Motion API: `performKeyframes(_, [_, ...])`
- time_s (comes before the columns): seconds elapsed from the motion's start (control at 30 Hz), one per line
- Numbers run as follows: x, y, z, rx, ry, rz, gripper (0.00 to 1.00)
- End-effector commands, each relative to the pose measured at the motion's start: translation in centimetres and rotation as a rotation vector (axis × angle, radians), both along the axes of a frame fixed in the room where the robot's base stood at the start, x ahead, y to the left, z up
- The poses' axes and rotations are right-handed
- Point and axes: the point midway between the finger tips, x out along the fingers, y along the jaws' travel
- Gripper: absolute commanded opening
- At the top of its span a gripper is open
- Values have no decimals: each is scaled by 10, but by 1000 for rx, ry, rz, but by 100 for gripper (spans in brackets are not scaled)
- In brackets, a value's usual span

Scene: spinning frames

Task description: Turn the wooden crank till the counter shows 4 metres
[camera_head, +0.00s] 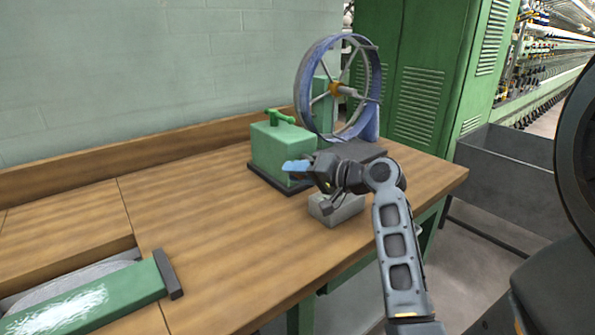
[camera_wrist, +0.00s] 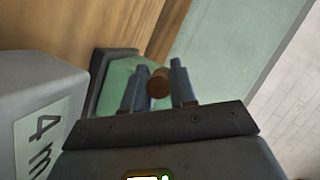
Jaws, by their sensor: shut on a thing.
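My gripper (camera_head: 297,167) is at the front of the green box of the winding machine (camera_head: 272,147). In the wrist view its two fingers (camera_wrist: 158,88) are shut on the round brown wooden crank knob (camera_wrist: 158,82), which sits between them near the tips. The rest of the crank is hidden, and the knob is hidden in the head view. The large wheel with a blue rim (camera_head: 301,90) stands upright behind the box. No counter reading can be made out in either view.
A grey block (camera_head: 345,212) stands on the wooden bench (camera_head: 215,230) just below my gripper. In the wrist view a grey block bears a "4 m" label (camera_wrist: 40,138). A green device (camera_head: 90,300) lies front left. The bench between is clear.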

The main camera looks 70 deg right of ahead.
Motion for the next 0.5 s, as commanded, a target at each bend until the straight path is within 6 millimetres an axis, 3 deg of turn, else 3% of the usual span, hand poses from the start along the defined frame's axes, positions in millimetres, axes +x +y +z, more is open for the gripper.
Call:
performKeyframes(0.1, [-1, -1, 0, -2, 0, -3, 0])
performKeyframes(0.13, [-1, -1, 0, -3, 0, -3, 27])
performKeyframes(0.2, [-1, -1, 0, -3, 0, -3, 34])
performKeyframes(0.37, [0, 0, 0, -2, 0, -2, 48])
performKeyframes(0.5, [0, 0, 0, -2, 1, -1, 48])
